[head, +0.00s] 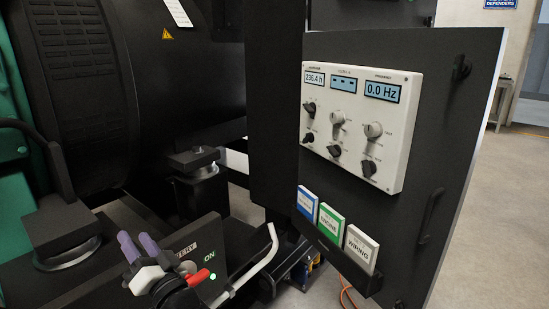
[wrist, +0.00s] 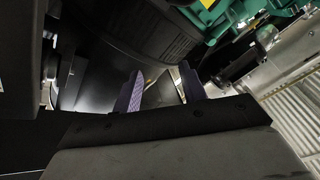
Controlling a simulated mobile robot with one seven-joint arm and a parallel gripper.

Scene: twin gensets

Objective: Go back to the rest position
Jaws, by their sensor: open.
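My gripper (head: 139,245) is at the lower left of the head view, with its two purple fingertips pointing up and apart. Nothing shows between them. It is in front of the dark battery panel (head: 188,250), just left of a red switch handle (head: 198,277). The wrist view also shows the purple fingers of my gripper (wrist: 160,90) spread apart and empty. Whether the gripper touches the panel cannot be told.
A dark door (head: 440,150) with a white control box (head: 358,120) of knobs and displays stands at the right. Several coloured booklets (head: 331,223) sit in its holder. The black generator housing (head: 85,90) fills the left. Bare floor (head: 480,230) lies at the right.

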